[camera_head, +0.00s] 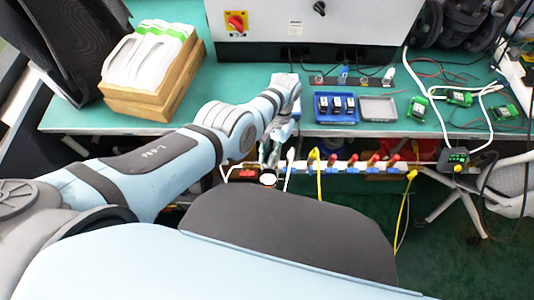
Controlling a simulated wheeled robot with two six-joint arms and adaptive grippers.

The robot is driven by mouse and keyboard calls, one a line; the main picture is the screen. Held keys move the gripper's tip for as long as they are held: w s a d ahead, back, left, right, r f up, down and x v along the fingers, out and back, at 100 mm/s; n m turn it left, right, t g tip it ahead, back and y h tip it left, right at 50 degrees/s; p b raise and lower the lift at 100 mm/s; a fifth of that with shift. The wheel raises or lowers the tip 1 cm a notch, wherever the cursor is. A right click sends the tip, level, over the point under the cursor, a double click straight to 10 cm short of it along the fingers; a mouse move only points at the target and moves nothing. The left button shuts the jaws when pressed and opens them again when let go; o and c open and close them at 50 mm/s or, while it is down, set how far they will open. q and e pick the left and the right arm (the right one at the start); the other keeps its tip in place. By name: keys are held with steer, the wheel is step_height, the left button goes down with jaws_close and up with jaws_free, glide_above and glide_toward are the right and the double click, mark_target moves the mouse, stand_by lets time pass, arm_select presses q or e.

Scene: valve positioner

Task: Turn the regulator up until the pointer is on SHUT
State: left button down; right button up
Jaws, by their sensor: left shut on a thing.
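My left arm comes in from the left and reaches to the table's front edge. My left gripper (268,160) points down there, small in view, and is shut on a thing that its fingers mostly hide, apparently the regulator. A round part with a pale face (268,180) shows just below the fingertips, with a red part (247,173) beside it on the left. I cannot make out the pointer or the SHUT mark at this size. My right gripper is not in view.
A rail with several red-handled parts (372,160) and cables runs along the green table's (85,115) front edge. A blue tray (336,119) and a grey tray (378,108) lie behind it. A wooden box (150,113) stands left; a white cabinet (300,52) stands behind.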

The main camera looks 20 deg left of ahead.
arm_select(q)
steer(key=c, duration=1.7)
jaws_free()
steer(key=v, duration=1.2)
steer(key=shift+w, duration=0.1)
steer(key=shift+f, duration=0.15)
